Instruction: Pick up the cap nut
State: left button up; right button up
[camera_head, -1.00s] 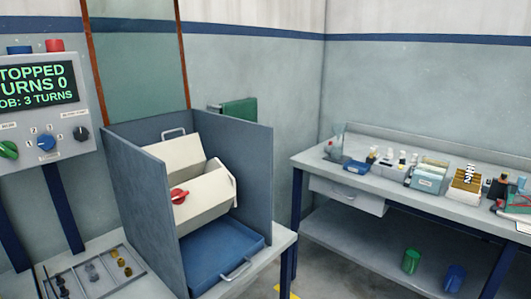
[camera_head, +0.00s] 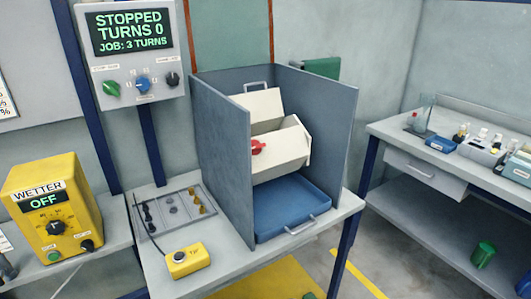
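A shallow grey tray (camera_head: 158,233) lies on the table left of the blue-grey box stand. It holds several small parts in compartments: black parts (camera_head: 147,212) at the left, grey parts (camera_head: 173,209) in the middle and brass-coloured parts (camera_head: 197,200) at the right. They are too small for me to tell which one is the cap nut. Neither of my grippers is in view.
A cream barrel (camera_head: 281,149) with a red knob stands between blue-grey panels above a blue tray (camera_head: 287,229). A yellow button box (camera_head: 188,260) sits in front of the parts tray. A yellow wetter unit (camera_head: 54,209) stands left. A control panel (camera_head: 137,60) reads STOPPED.

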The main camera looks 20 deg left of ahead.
aim_at(174, 209)
jog(key=u, duration=1.25)
jog(key=l, duration=0.4)
